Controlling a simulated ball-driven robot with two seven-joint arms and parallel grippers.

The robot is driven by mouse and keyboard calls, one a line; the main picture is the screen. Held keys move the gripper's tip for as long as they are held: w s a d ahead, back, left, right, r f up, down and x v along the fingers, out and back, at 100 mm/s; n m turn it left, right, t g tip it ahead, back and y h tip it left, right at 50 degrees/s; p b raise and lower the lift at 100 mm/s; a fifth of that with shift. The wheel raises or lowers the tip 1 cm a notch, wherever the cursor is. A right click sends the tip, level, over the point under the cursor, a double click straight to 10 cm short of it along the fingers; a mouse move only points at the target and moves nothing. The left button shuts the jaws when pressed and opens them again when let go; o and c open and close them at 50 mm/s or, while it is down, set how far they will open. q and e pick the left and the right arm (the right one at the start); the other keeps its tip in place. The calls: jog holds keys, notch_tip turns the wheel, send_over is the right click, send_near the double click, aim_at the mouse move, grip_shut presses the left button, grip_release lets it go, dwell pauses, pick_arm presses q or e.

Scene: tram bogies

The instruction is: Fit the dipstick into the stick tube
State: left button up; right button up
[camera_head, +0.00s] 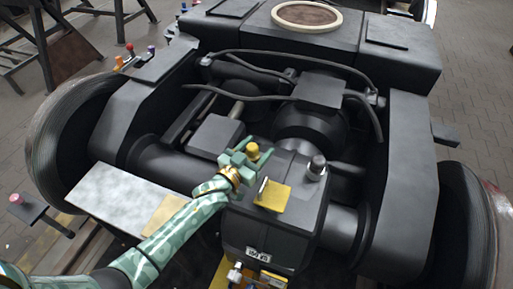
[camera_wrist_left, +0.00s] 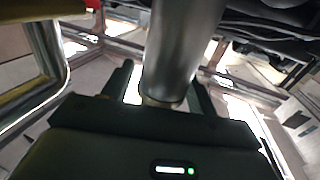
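A yellow knob (camera_head: 252,150) stands on the dark housing in the middle of the bogie. My left gripper (camera_head: 248,157) is at it, with its green fingers spread on either side. In the left wrist view a shiny metal cylinder (camera_wrist_left: 183,45) with a brownish ring at its end lies between the dark fingers (camera_wrist_left: 163,88), with a bright gap on one side. I cannot tell whether this cylinder is the stick tube or part of the dipstick. My right gripper is not in view.
A yellow plate (camera_head: 272,198) with a metal handle (camera_head: 263,185) is close beside my left gripper; the handle also shows in the wrist view (camera_wrist_left: 48,70). Dark hoses (camera_head: 290,57) arch behind. A grey metal plate (camera_head: 125,195) lies at the left. Large wheels flank the frame.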

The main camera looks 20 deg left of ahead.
pick_arm(q)
jog(key=shift+s+a, duration=0.1)
jog(key=shift+s, duration=0.15)
jog(key=p+v, duration=0.5)
jog(key=v, duration=1.1)
jog(key=shift+p, duration=0.35)
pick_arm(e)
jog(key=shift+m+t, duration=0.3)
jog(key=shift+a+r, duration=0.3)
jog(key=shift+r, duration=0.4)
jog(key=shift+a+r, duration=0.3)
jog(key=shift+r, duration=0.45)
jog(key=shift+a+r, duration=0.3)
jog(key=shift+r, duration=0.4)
pick_arm(q)
jog(key=shift+w, duration=0.1)
